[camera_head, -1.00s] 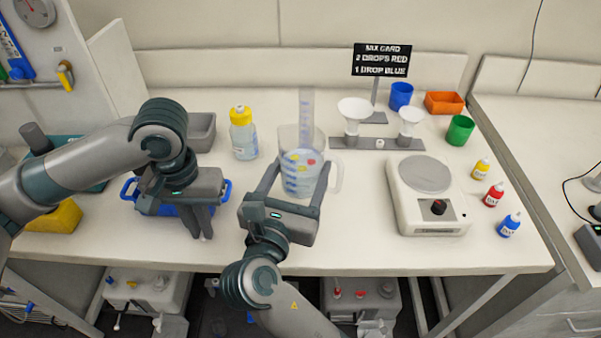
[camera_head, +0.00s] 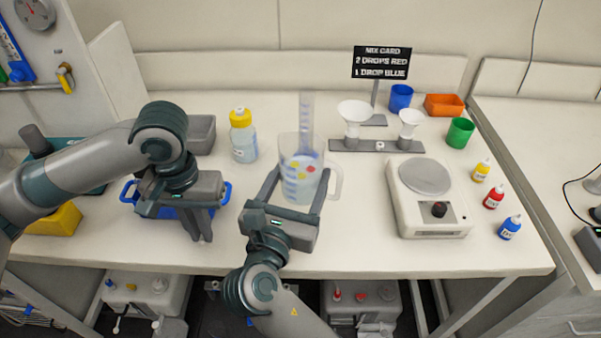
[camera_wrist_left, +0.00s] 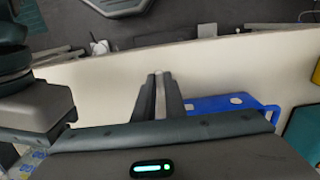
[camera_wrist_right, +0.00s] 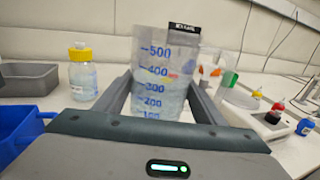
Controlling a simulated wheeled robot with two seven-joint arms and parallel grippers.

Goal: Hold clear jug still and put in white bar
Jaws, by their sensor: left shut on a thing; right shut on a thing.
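The clear jug (camera_head: 303,180) stands on the bench with blue marks, pale liquid and small red and yellow pieces showing in it. My right gripper (camera_head: 296,185) has its fingers on either side of the jug and is shut on it; the jug fills the middle of the right wrist view (camera_wrist_right: 160,80). My left gripper (camera_head: 201,238) is left of the jug, pointing down near the bench's front. It is shut on the thin white bar (camera_wrist_left: 159,88), seen between its fingers in the left wrist view and mostly hidden by them.
A blue tray (camera_head: 226,192) lies under my left gripper. A yellow-capped bottle (camera_head: 243,140) stands behind left of the jug. Small dropper bottles (camera_head: 493,195) line the right edge.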

